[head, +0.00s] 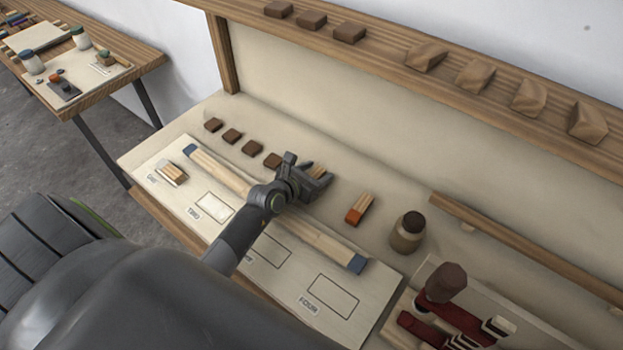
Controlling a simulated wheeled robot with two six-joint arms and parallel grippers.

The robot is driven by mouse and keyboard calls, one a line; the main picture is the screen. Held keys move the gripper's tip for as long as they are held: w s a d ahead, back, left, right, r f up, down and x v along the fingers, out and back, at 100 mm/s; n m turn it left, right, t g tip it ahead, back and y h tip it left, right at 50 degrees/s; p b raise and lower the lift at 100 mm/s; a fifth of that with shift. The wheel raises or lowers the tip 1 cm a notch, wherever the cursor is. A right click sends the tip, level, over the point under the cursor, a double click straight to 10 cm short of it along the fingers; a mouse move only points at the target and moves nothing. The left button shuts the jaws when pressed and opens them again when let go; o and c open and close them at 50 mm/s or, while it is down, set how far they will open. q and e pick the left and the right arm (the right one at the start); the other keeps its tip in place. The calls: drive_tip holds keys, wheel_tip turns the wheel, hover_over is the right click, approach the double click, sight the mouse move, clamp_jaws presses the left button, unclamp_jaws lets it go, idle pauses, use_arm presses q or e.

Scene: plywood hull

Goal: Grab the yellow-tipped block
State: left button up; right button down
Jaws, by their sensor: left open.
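My left gripper (322,182) is open and reaches over the workbench from the lower left. A light wooden block (318,170) shows in part just behind its fingers; the gripper covers the rest, and I cannot see the colour of its tip. I see no yellow tip anywhere in view. To the right of the gripper lies a wooden block with an orange-red tip (360,208), apart from the fingers. Another small block with a pale tip (172,173) lies on the board's first place at the left. My right gripper is not in view.
A long blue-ended stick (318,236) lies across the labelled board (272,262), under my left arm. Several dark brown blocks (232,136) stand in a row behind. A jar (408,232) and a rack with red items (437,318) are at the right. A shelf (390,50) runs above.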

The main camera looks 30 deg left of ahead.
use_arm(q)
drive_tip(key=c, duration=1)
drive_tip(key=shift+c, duration=0.2)
